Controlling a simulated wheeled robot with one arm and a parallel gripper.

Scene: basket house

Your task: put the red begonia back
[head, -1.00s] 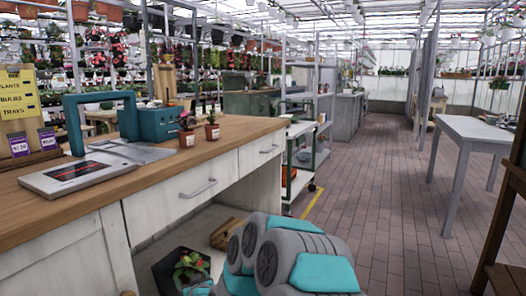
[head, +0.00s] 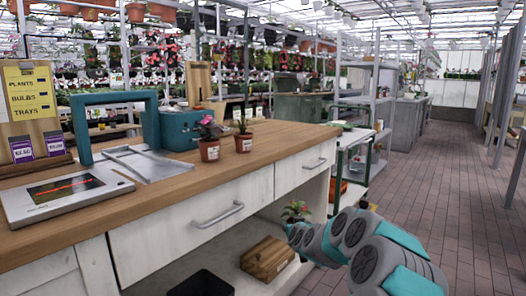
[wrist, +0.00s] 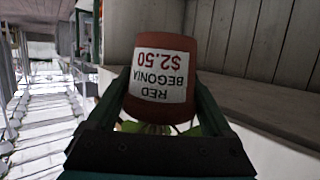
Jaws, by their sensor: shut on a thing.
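The red begonia pot (wrist: 150,45) is reddish-brown with a white label reading "RED BEGONIA $2.50", upside down in the wrist view. My gripper (wrist: 161,80) is shut on this pot, a finger on each side, with some green leaves showing near its base. In the head view the held plant (head: 295,210) is at the end of my arm, in front of the open lower part of the counter and below the countertop. My gripper is mostly hidden behind my arm there.
A wooden crate (head: 267,258) and a black container (head: 200,286) sit below. A cart (head: 352,165) stands beyond; the brick aisle is clear.

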